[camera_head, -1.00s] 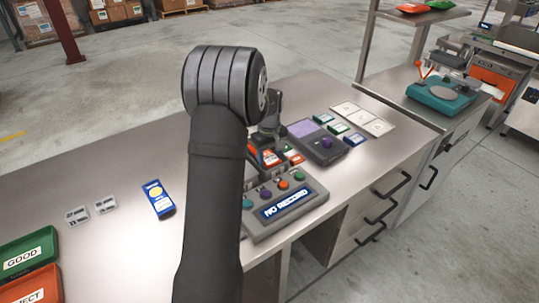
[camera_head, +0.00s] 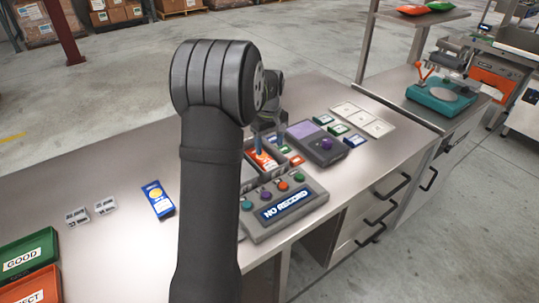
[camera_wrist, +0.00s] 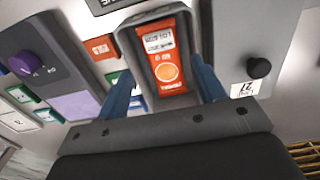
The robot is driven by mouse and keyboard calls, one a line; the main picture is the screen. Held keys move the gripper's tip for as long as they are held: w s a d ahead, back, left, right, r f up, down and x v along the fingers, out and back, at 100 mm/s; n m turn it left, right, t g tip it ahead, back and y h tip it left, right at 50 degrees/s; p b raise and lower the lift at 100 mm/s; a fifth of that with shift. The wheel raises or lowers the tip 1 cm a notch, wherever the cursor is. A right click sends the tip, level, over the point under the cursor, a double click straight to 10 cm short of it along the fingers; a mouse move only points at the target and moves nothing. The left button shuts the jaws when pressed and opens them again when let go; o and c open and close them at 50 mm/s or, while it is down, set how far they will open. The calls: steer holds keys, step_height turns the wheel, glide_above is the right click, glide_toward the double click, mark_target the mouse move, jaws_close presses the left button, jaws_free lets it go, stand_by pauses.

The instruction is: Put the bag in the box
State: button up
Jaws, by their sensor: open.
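An orange bag with white print (camera_wrist: 168,62) lies inside a dark grey, open-topped box (camera_wrist: 127,42) in the wrist view. The bag also shows in the head view (camera_head: 264,159), partly hidden by my gripper and arm. My gripper (camera_wrist: 162,72) is open, with one blue finger on each side of the box in the wrist view. The fingers appear apart from the bag, which rests in the box. In the head view my gripper (camera_head: 267,142) is just above the bag.
A button console reading NO RECORD (camera_head: 285,203) sits in front of the box. A device with a purple pad (camera_head: 316,142) and small coloured tiles stand to the right. A blue packet (camera_head: 157,199) and green and red trays (camera_head: 30,255) lie left.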

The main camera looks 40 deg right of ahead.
mark_target(270, 163)
step_height(270, 163, up, 7)
steer(key=shift+f, duration=0.15)
steer(key=shift+f, duration=0.1)
step_height(270, 163, down, 13)
steer(key=shift+r, duration=0.4)
stand_by(0.4)
steer(key=shift+f, duration=0.2)
